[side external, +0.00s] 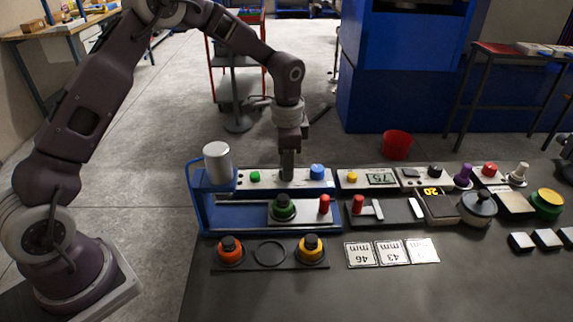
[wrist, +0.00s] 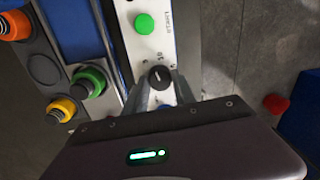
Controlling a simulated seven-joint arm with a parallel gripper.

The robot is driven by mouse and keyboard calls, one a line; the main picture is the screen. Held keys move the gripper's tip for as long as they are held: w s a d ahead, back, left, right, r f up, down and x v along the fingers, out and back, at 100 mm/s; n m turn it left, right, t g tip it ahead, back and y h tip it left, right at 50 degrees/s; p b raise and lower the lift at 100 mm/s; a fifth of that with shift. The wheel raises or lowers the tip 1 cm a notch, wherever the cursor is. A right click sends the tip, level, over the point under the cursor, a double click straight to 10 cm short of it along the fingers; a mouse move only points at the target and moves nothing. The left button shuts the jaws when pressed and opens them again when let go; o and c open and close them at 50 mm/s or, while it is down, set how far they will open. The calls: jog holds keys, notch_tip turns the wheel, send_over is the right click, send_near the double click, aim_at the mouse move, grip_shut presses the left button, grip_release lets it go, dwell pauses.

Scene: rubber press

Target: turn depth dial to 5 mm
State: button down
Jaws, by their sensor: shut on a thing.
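The depth dial (wrist: 159,77) is a small black round knob on a light panel, with printed scale marks around its upper side in the wrist view. Its pale pointer mark is too small to read against the scale. My gripper (wrist: 158,88) is shut on the dial, with its grey fingers reaching it from below in that view. In the side view my gripper (side external: 288,174) points straight down at the panel (side external: 265,183) and hides the dial. A green button (side external: 255,176) lies left of it and a blue knob (side external: 317,172) right of it.
A white cylinder (side external: 217,162) stands on the blue press frame at the left. A green-topped piece (side external: 284,207) and a red-handled lever (side external: 324,204) sit in front. Orange (side external: 230,249) and yellow (side external: 311,247) pieces stand on a dark rack.

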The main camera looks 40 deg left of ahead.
jog(key=n, duration=0.5)
jog(key=shift+n, duration=0.6)
jog(key=c, duration=1)
grip_release()
jog(key=shift+c, duration=0.2)
jog(key=r, duration=0.7)
jog(key=shift+d, duration=0.2)
jog(key=shift+r, duration=0.1)
